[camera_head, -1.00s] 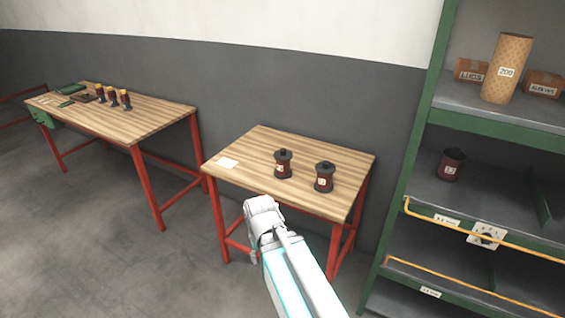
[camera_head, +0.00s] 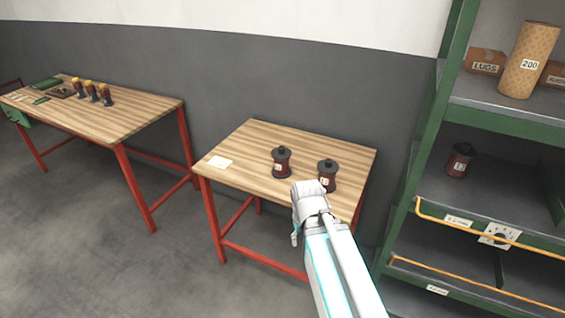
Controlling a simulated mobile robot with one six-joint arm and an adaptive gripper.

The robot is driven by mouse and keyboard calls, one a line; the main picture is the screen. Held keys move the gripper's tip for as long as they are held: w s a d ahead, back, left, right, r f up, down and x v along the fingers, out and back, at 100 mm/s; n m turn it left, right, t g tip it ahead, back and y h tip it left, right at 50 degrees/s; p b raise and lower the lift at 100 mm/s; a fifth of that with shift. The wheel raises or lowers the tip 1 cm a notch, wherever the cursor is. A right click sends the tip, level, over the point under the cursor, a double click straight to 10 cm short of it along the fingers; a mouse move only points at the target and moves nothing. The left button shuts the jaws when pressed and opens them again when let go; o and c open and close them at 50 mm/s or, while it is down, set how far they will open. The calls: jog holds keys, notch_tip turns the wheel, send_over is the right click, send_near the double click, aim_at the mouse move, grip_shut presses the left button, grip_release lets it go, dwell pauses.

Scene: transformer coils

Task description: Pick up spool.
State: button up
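Two dark red spools with black flanges stand upright on the small wooden table (camera_head: 262,146). The left spool (camera_head: 281,163) is fully in view. The right spool (camera_head: 327,174) stands beside it, close to my arm's end in the picture. A third similar spool (camera_head: 459,160) stands on the green shelf unit at the right. My white arm reaches up from the bottom, and its end appears at the table's front edge, just below the right spool. The gripper fingers cannot be made out, so I cannot tell whether they are open or shut.
A longer wooden table (camera_head: 140,112) at the left holds several small coils (camera_head: 91,91) and a green item (camera_head: 47,83). A cardboard tube (camera_head: 529,60) and boxes stand on the upper shelf. Orange rails (camera_head: 470,230) run along the lower shelves. Floor left of the small table is clear.

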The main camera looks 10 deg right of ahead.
jog(key=o, duration=0.3)
jog(key=shift+w+d, duration=0.1)
jog(key=shift+o, duration=0.4)
jog(key=shift+w+f, duration=0.15)
jog(key=shift+w, duration=0.05)
jog(key=w+d+f+n+t+h+b, duration=0.1)
jog(key=w+d+n+t+h+b, duration=0.1)
jog(key=w+n+h+b, duration=0.3)
jog(key=w+d+n+t+b, duration=0.1)
jog(key=w+d+n+t, duration=0.2)
jog(key=w, duration=0.4)
jog(key=w+d+f+n+t+h+b, duration=0.1)
jog(key=w+d+n+t+h+b, duration=0.1)
jog(key=w+n+h+b, duration=0.25)
jog(key=w+a+r+n+t+y+b, duration=0.1)
jog(key=w+a+r+n+t+b, duration=0.1)
jog(key=w+a+n+t, duration=0.3)
jog(key=w+a+r+n+t+y+b, duration=0.2)
jog(key=w+a+n+t+b, duration=0.2)
jog(key=w+n, duration=0.6)
jog(key=a+n, duration=0.1)
jog(key=n, duration=0.3)
jog(key=shift+w+a+t, duration=0.35)
jog(key=shift+t, duration=0.05)
